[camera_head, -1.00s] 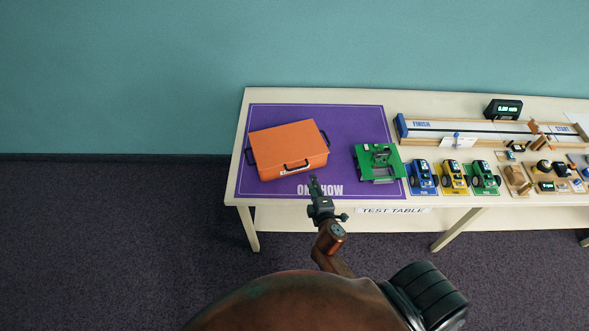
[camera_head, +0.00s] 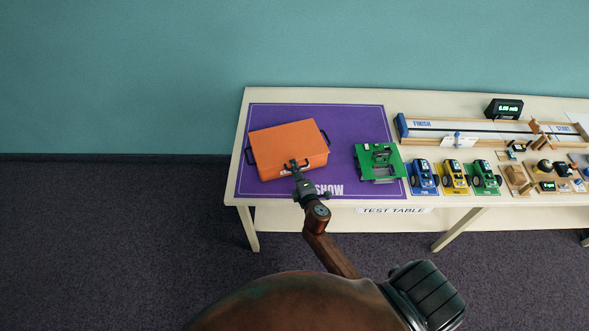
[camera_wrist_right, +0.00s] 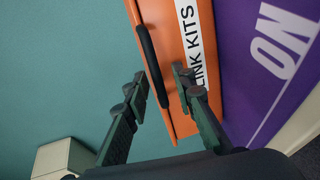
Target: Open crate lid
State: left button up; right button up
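The orange crate (camera_head: 288,138) stands on the purple mat at the left of the table, its lid closed. It also shows in the wrist view (camera_wrist_right: 172,100), with a white "LINK KITS" label. A black front handle (camera_wrist_right: 152,62) shows there between the finger lines. My right gripper (camera_head: 297,166) is at the crate's front side. In the wrist view its two fingers (camera_wrist_right: 158,86) are apart, one on each side of the handle's end. I cannot tell whether they touch it. My left gripper is not in view.
A green build (camera_head: 378,161) stands right of the crate on the purple mat (camera_head: 345,120). Several small toy cars, such as the blue one (camera_head: 422,176), and a track (camera_head: 465,128) stand farther right. The mat behind the crate is clear.

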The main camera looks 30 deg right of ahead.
jog(key=shift+c, duration=0.3)
grip_shut()
dwell(0.4)
